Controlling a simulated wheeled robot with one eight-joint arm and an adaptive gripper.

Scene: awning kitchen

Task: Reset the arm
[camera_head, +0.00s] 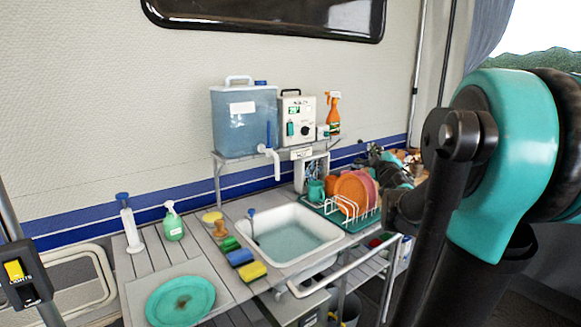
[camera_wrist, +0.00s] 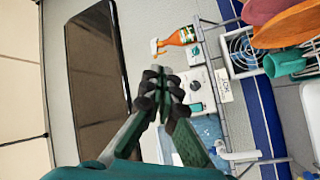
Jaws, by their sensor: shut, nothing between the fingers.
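My gripper (camera_wrist: 160,75) shows in the wrist view with its dark fingertips together, shut and empty. Its fingers point toward the wall and window side of the picture, which is turned sideways. In the head view my arm comes in from the right and reaches behind the dish rack (camera_head: 352,222). The dark and teal end of my gripper (camera_head: 372,155) is small there and partly mixed with things behind it. No object is held.
The sink (camera_head: 290,236) has water in it. The blue water tank (camera_head: 243,122), white box (camera_head: 297,118) and orange spray bottle (camera_head: 333,113) stand on the shelf. A teal plate (camera_head: 181,300), soap bottle (camera_head: 173,222) and yellow sponge (camera_head: 253,271) lie around the counter. Orange plates (camera_head: 351,188) fill the rack.

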